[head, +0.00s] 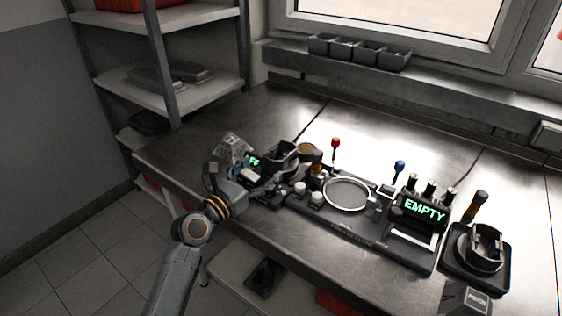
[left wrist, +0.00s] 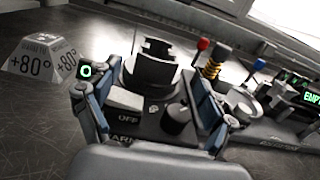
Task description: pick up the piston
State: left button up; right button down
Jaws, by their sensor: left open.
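A dark grey piston-like part (head: 485,248) sits in a black stand (head: 456,276) at the right of the bench, behind a tag reading PISTON (head: 478,299). A similar dark, notched cylindrical part (head: 283,154) stands on a small unit at the left. In the left wrist view this part (left wrist: 151,68) is ahead, between and beyond my fingers. My left gripper (head: 266,186) is open and empty, with its fingertips (left wrist: 150,105) apart, close in front of the left unit. I cannot tell whether the fingers touch it. My right gripper is not in view.
A +80° sign block (left wrist: 40,60) stands left of the unit. A black fixture with a metal ring (head: 347,194), red knob (head: 336,143) and blue knob (head: 399,166) fills the middle. A display reads EMPTY (head: 424,210). The bench behind is clear.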

aim_at(269, 161)
pick_arm(q)
jog(key=shift+x, duration=3.55)
jog(key=shift+a, duration=0.15)
jog(key=shift+c, duration=0.4)
jog(key=c, duration=1.5)
jog(key=shift+w, duration=0.1)
grip_shut()
